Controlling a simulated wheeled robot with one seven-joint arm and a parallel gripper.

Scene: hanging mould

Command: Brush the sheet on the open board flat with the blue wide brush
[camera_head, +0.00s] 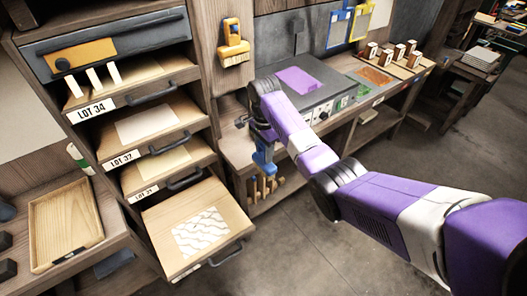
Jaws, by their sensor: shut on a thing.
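My gripper (263,138), at the end of my purple and white arm, is shut on the blue wide brush (264,160). The brush hangs below the jaws, in front of the bench, to the right of and farther back than the lowest pulled-out board. The fingers are small and partly hidden by my wrist. The open board (165,224) sticks out farthest from the drawer stack. A white sheet (207,232) with wavy dark lines lies on it; I cannot tell how flat it is. The brush is apart from the sheet.
Boards labelled LOT 34 (92,109) and LOT 37 (123,158) stand partly out above the open board. An orange brush (233,45) hangs on the post. A wooden tray (66,223) lies at left. The floor (290,245) right of the open board is clear.

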